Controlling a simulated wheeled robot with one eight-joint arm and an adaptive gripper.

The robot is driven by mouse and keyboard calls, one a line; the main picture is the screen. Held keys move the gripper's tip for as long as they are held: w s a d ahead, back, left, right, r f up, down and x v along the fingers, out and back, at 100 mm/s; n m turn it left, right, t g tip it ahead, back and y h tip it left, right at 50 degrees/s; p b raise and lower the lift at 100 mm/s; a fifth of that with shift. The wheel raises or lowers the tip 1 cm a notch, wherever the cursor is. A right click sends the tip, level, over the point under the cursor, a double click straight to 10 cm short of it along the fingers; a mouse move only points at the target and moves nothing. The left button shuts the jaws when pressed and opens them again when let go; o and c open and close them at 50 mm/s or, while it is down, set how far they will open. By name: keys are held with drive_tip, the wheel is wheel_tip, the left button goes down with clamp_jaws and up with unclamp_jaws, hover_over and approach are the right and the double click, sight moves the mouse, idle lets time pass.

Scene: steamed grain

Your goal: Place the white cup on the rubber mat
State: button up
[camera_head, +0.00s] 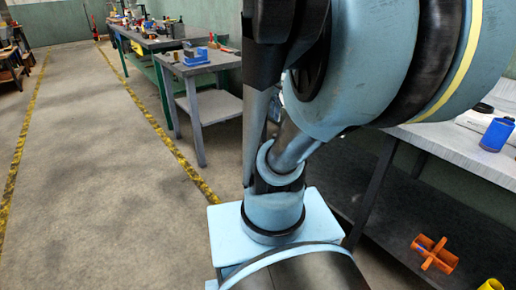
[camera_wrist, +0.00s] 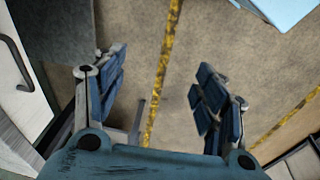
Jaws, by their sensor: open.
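My gripper (camera_wrist: 160,88) shows in the wrist view with its two blue-padded fingers spread wide. Nothing is between them, and the concrete floor with a yellow line lies beyond. The gripper's fingers do not show in the head view, where my arm fills the middle and upper right. I cannot make out a white cup or a rubber mat in either view. My arm hides part of the workbench at the right.
A light-topped workbench (camera_head: 437,137) stands at the right with a blue container (camera_head: 496,134) on it. An orange part (camera_head: 434,254) lies on its dark lower shelf. A grey table (camera_head: 203,66) with small items stands at upper left of centre. The left floor is clear.

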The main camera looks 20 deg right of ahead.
drive_tip(key=s+a+f+m, duration=0.3)
drive_tip(key=s+f, duration=0.3)
drive_tip(key=f, duration=0.2)
drive_tip(key=shift+a+f+m, duration=0.15)
drive_tip(key=shift+a+m, duration=0.15)
drive_tip(key=shift+m, duration=0.1)
idle(0.6)
